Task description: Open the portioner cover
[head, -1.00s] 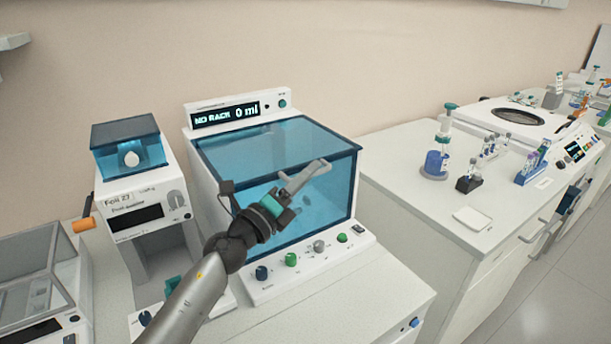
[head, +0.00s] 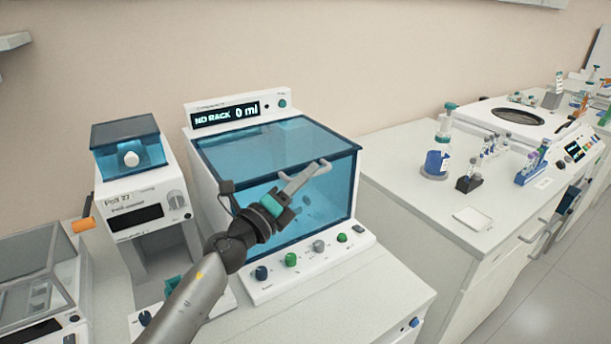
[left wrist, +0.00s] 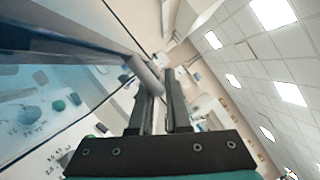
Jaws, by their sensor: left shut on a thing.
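The portioner (head: 300,276) is a white machine with a blue see-through cover (head: 275,142) and a display reading "NO RACK 0 ml". The cover appears down over the chamber. My left gripper (head: 310,178) is in front of the cover's front face, near its upper edge, shut on the grey cover handle. In the left wrist view, the grey handle (left wrist: 147,76) is at the tips of the dark fingers (left wrist: 163,95), with the blue cover on the left. The fingers and arm hide part of the handle and cover front. My right gripper is not in view.
A smaller white device with a blue lid (head: 128,210) stands left of the portioner. A clear-lidded box (head: 35,270) is at far left. On the right bench (head: 410,185) stand a blue bottle (head: 436,162) and several tube racks. A gap separates the benches.

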